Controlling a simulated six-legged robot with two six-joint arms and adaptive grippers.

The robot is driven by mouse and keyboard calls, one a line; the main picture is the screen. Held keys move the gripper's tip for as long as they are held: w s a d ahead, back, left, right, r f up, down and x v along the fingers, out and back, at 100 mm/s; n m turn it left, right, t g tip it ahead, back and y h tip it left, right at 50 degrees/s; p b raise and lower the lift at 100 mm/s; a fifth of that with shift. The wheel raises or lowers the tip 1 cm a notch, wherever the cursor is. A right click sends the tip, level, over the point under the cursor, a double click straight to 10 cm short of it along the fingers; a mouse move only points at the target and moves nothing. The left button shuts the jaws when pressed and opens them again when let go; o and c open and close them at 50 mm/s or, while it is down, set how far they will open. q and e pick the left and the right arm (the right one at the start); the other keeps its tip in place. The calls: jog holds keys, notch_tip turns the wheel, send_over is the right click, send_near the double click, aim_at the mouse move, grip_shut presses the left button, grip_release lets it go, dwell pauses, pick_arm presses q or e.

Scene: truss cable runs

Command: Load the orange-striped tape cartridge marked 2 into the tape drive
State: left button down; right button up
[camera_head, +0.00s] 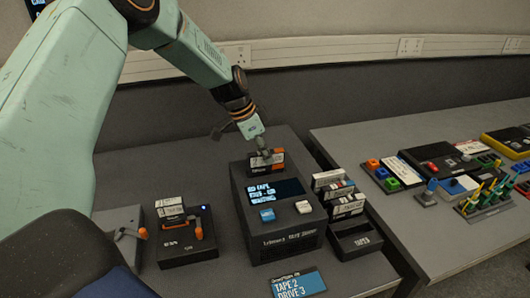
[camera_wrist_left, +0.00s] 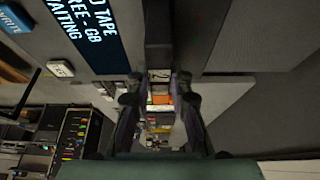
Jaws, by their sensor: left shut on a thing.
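The tape drive (camera_head: 285,240) is a dark box on the near table. Its lit screen (camera_head: 276,192) reads NO TAPE and WAITING, and shows in the left wrist view too (camera_wrist_left: 92,28). My left gripper (camera_head: 263,149) is shut on the orange-striped tape cartridge (camera_head: 268,164), at the drive's top rear edge. In the left wrist view the fingers (camera_wrist_left: 160,95) grip the cartridge (camera_wrist_left: 160,88) from both sides, with a 2 on its pale label. I cannot tell whether the cartridge is in the slot or just above it. My right gripper is not in view.
A rack labelled TAPES (camera_head: 358,243) with several cartridges (camera_head: 335,192) stands right of the drive. At left is a dark box (camera_head: 188,248) with an orange lever. A blue sign (camera_head: 299,284) reads TAPE:2 DRIVE:3. Another table with panels and tools stands at right, across a gap.

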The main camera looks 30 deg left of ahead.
pick_arm(q)
jog(key=shift+f+b, duration=1)
jog(key=shift+f, duration=0.25)
jog(key=c, duration=1.1)
grip_release()
jog(key=shift+c, duration=0.2)
jog(key=o, duration=0.3)
jog(key=shift+o, duration=0.2)
jog(key=shift+r, duration=0.1)
jog(key=shift+r+p, duration=2.95)
jog(key=shift+r, duration=0.8)
